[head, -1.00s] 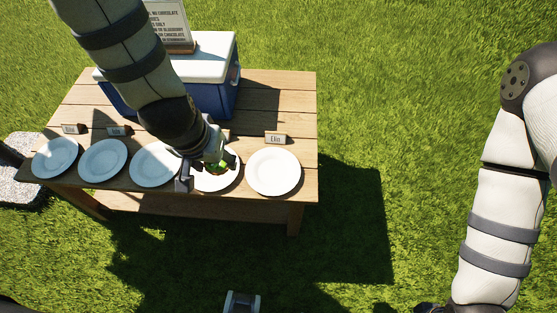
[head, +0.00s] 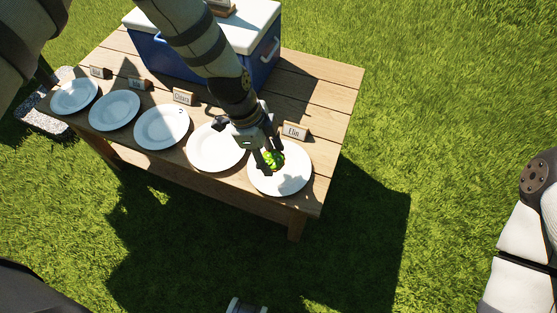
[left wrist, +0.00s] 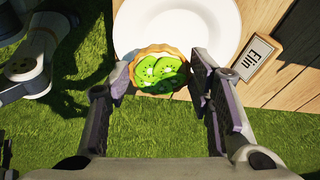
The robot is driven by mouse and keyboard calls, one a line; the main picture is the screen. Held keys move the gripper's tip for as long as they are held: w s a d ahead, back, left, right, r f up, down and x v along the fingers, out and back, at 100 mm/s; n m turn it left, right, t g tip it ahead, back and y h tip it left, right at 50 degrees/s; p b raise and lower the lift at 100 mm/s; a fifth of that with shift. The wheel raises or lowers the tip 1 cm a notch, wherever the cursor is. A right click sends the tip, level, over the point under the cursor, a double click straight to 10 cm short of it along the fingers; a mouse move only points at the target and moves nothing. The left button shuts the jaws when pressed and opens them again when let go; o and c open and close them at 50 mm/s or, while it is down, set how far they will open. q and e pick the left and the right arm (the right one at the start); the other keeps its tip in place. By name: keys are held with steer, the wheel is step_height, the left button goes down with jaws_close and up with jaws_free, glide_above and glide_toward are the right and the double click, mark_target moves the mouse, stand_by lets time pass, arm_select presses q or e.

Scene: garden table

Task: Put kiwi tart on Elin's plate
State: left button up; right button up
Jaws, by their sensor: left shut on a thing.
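The kiwi tart (head: 273,158), a small round pastry with green kiwi slices, is between the fingers of my left gripper (head: 262,160). In the left wrist view the tart (left wrist: 160,72) sits between the two fingers of the gripper (left wrist: 165,85), which is shut on it. Elin's plate (head: 291,182) is the white plate at the right end of the row, beside the name card "Elin" (head: 295,131). The tart shows over the plate's near-left part; whether it touches the plate I cannot tell.
Several other white plates (head: 161,128) with name cards line the wooden table (head: 325,82) to the left. A blue and white cooler (head: 262,62) stands behind them. Grass surrounds the table, and a stone block (head: 45,118) is at its left.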

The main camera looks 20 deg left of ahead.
mark_target(273, 152)
arm_select(q)
steer(key=shift+w+d+f, duration=0.2)
steer(key=shift+w+f, duration=0.25)
steer(key=shift+f, duration=0.2)
steer(key=shift+w+d+f, duration=0.2)
steer(key=shift+w+f, duration=0.25)
steer(key=shift+f, duration=0.15)
steer(key=x, duration=0.2)
steer(key=b+x, duration=0.1)
steer(key=shift+w+a+f, duration=0.25)
steer(key=shift+f, duration=0.1)
arm_select(e)
steer(key=shift+x, duration=0.85)
steer(key=shift+s, duration=0.2)
arm_select(q)
steer(key=o, duration=1.2)
steer(key=shift+c, duration=0.2)
